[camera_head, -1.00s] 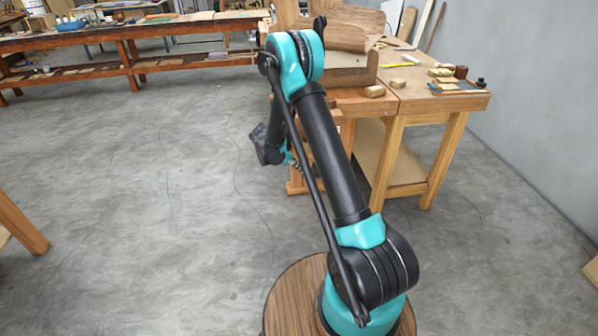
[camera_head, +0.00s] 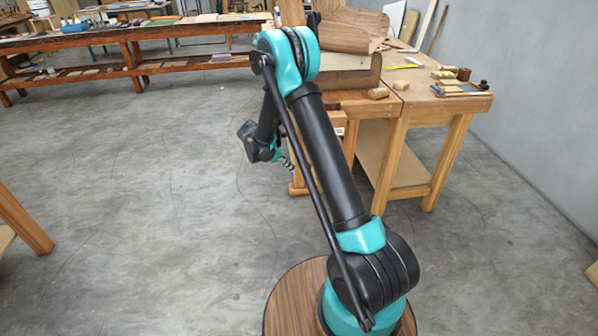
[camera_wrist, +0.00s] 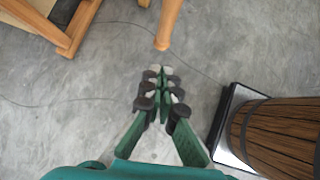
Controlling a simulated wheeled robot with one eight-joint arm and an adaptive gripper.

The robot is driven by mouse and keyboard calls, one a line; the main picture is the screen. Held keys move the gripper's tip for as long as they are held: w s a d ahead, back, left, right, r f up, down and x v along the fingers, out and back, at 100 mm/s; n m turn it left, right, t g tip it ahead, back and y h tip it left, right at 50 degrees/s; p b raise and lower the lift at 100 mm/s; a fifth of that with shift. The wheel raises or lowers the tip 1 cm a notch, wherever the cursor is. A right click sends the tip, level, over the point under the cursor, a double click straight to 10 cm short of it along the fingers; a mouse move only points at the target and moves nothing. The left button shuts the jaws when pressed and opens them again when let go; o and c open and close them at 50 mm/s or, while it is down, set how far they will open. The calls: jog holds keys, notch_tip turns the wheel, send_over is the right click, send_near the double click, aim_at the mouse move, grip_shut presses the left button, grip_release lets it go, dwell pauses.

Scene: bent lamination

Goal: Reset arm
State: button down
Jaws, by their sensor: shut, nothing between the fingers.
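My gripper (camera_wrist: 160,80) shows in the wrist view, its green fingers together at the tips with nothing between them. It hangs over bare concrete floor. In the head view my arm rises from its round wooden-topped base and bends over at the elbow. The wrist end hangs down left of the workbench (camera_head: 398,160), apart from it. The fingertips cannot be made out clearly in the head view.
On the workbench lie curved wooden pieces (camera_head: 345,32), small wood blocks (camera_head: 378,93) and a yellow tool (camera_head: 405,66). A long bench (camera_head: 135,62) stands at the back left. A table leg (camera_head: 24,220) is at the left edge. The floor between is clear.

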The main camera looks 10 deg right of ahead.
jog(key=w+a+v, duration=0.1)
jog(key=v, duration=0.4)
jog(key=s+d+r+m+y, duration=0.2)
jog(key=s+d+r+m, duration=0.3)
jog(key=s, duration=0.4)
jog(key=s+d+r+m+y, duration=0.2)
jog(key=s+d+r+m, duration=0.25)
jog(key=s, duration=0.35)
jog(key=s+d+f+m+t+y, duration=0.1)
jog(key=s+m+t+y, duration=0.1)
jog(key=s+m, duration=0.8)
jog(key=s+y, duration=0.1)
jog(key=s, duration=0.7)
jog(key=shift+s+d+f+t, duration=0.15)
jog(key=shift+d+f+t, duration=0.05)
jog(key=shift+t, duration=0.1)
